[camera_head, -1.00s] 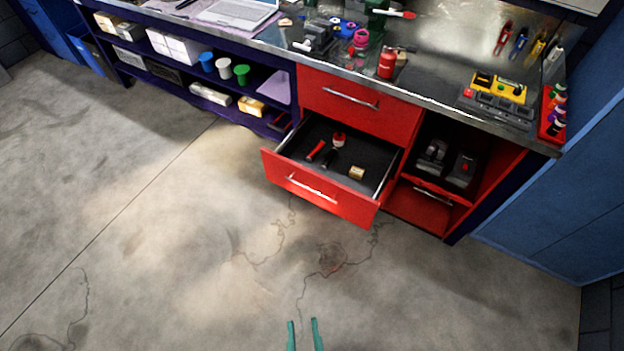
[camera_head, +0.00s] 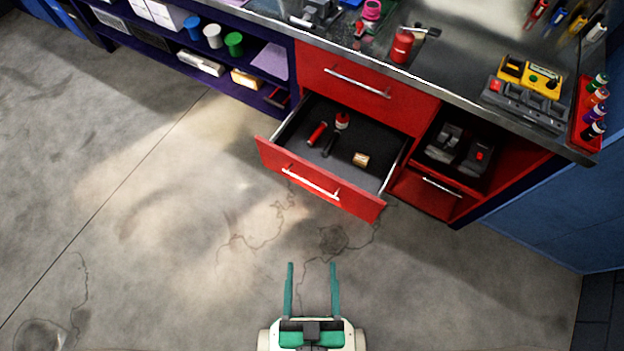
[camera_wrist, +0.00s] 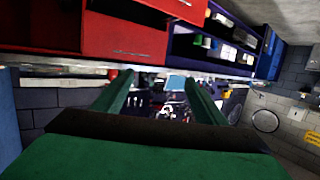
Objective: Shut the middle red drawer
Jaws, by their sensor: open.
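The middle red drawer (camera_head: 318,186) stands pulled out of the bench, below a shut red top drawer (camera_head: 366,90). Its front has a silver bar handle (camera_head: 310,184). Inside its dark tray lie a red-handled tool, a black tool, a small red-and-white bottle and a tan block. My gripper (camera_head: 312,268) has two green fingers, spread apart and empty. In the head view it shows below the drawer front, apart from it over the floor. In the wrist view the fingers (camera_wrist: 158,95) are also apart with nothing between them; a red drawer front (camera_wrist: 124,36) shows at upper left.
Right of the drawer is an open cubby with dark devices (camera_head: 460,148) above a small red drawer (camera_head: 428,194). The metal benchtop (camera_head: 450,60) holds a red canister, a yellow-and-grey case and bottles. Shelves (camera_head: 180,72) stand left. Floor before the drawer is clear.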

